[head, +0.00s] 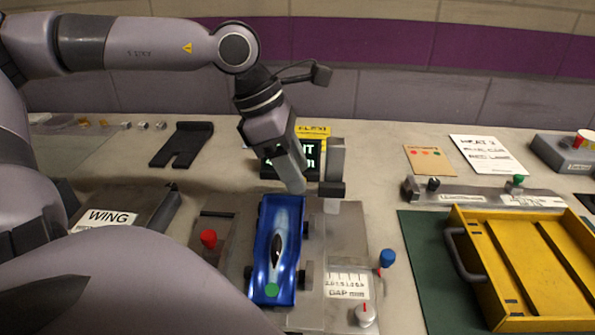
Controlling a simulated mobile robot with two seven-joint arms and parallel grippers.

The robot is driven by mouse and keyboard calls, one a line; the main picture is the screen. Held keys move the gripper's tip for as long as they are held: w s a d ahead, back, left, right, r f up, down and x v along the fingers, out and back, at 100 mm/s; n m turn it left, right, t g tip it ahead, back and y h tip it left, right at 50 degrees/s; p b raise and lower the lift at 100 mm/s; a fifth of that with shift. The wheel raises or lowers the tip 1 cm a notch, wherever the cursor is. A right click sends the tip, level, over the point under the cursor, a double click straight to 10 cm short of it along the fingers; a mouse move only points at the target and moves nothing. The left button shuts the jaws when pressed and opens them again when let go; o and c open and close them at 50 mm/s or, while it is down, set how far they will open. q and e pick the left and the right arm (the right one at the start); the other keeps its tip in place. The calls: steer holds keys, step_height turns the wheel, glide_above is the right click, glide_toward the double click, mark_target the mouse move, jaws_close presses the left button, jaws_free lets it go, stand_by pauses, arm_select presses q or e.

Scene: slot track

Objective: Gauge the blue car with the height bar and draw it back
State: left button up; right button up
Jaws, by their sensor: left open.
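The blue car (277,255) with a pale stripe and a green dot on its near end lies lengthwise on a grey metal plate (340,235). A grey upright post (336,158) with a dark block (331,189) at its foot stands at the plate's far end; it looks like part of the height gauge. The bar itself is not clearly visible. My left gripper (297,180) is open, above the far end of the car and just left of the post. Its fingers overlap in this view, and contact with anything cannot be told. My right gripper is not in view.
A yellow tray (555,305) stands at right. My left arm hides the near left.

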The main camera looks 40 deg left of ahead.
arm_select(q)
steer(key=shift+w+d+f, duration=0.2)
steer(key=shift+f, duration=0.4)
jaws_close()
step_height(320, 180, up, 5)
steer(key=shift+f+p, duration=0.2)
steer(key=shift+p, duration=0.5)
steer(key=shift+r, duration=0.25)
steer(key=shift+w, duration=0.1)
steer(key=shift+c, duration=0.9)
jaws_free()
steer(key=shift+o, duration=0.9)
